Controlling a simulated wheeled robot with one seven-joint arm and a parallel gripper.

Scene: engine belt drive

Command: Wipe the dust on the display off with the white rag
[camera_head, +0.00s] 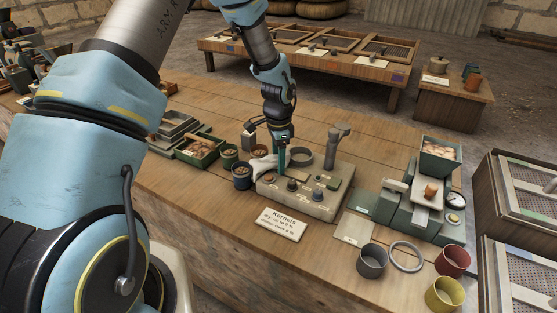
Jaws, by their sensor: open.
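A white rag (263,165) lies bunched at the left back corner of a beige control box (322,205) on the wooden bench. My gripper (281,161) points down just right of the rag, over the back left part of the box. It is open; whether its fingers touch the rag cannot be told. The display seems to be a small panel on the box's top, partly hidden by my gripper and too small to make out. Dust on it cannot be made out.
Dark cups (242,175) stand left of the box. A card (281,223) lies in front. A green weighing device (408,204), a grey cup (371,261) and a ring (407,257) are to the right. The front left bench top is clear.

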